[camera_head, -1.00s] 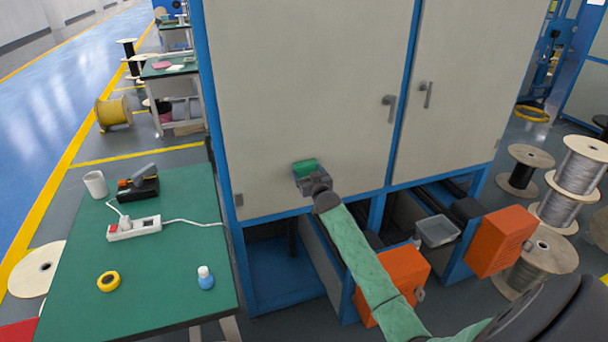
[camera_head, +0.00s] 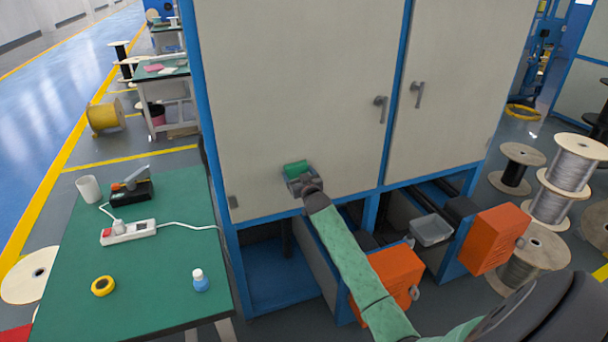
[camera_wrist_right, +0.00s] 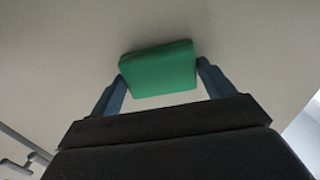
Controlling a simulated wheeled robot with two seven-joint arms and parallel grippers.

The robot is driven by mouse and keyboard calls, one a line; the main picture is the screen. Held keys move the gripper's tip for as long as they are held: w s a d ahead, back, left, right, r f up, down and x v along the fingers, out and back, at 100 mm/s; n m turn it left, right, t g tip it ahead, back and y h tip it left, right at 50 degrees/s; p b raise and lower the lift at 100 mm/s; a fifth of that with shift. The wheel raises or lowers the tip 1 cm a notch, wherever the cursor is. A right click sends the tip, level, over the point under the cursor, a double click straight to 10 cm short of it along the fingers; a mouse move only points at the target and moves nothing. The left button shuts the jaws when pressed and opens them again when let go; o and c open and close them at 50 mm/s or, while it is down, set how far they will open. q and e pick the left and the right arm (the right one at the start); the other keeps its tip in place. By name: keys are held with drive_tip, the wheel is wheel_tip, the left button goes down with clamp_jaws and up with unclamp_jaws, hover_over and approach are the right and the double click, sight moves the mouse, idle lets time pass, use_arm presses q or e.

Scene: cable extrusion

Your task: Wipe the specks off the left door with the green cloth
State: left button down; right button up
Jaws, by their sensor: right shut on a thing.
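The left door (camera_head: 300,70) is a large pale grey panel in a blue frame, with a dark handle (camera_head: 381,106) at its right edge. My right gripper (camera_head: 300,177) is at the lower middle of this door, shut on the green cloth (camera_head: 296,168). In the right wrist view the folded cloth (camera_wrist_right: 158,70) sits between the two fingers, at or very close to the door surface (camera_wrist_right: 60,50); I cannot tell whether it touches. I make out no specks on the door in either view. My left gripper is not in view.
A green table (camera_head: 130,270) at the left holds a white cup (camera_head: 88,189), a power strip (camera_head: 128,232), yellow tape (camera_head: 103,286) and a small bottle (camera_head: 200,281). Orange boxes (camera_head: 385,280) stick out below the doors. Wire spools (camera_head: 573,165) stand at the right.

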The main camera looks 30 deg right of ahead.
drive_tip(key=shift+w+a+r, duration=0.1)
drive_tip(key=shift+w+a, duration=0.1)
drive_tip(key=shift+a, duration=0.35)
drive_tip(key=shift+s+a+p, duration=0.4)
drive_tip(key=shift+s+p, duration=0.05)
drive_tip(key=shift+s, duration=0.05)
drive_tip(key=shift+d+p+v, duration=0.1)
drive_tip(key=shift+p+v, duration=0.2)
drive_tip(key=shift+v, duration=0.45)
drive_tip(key=shift+d+p+v, duration=0.15)
drive_tip(key=shift+p+v, duration=0.1)
drive_tip(key=shift+v, duration=1.4)
drive_tip(key=shift+p, duration=0.3)
drive_tip(key=p+v, duration=0.1)
drive_tip(key=v, duration=0.2)
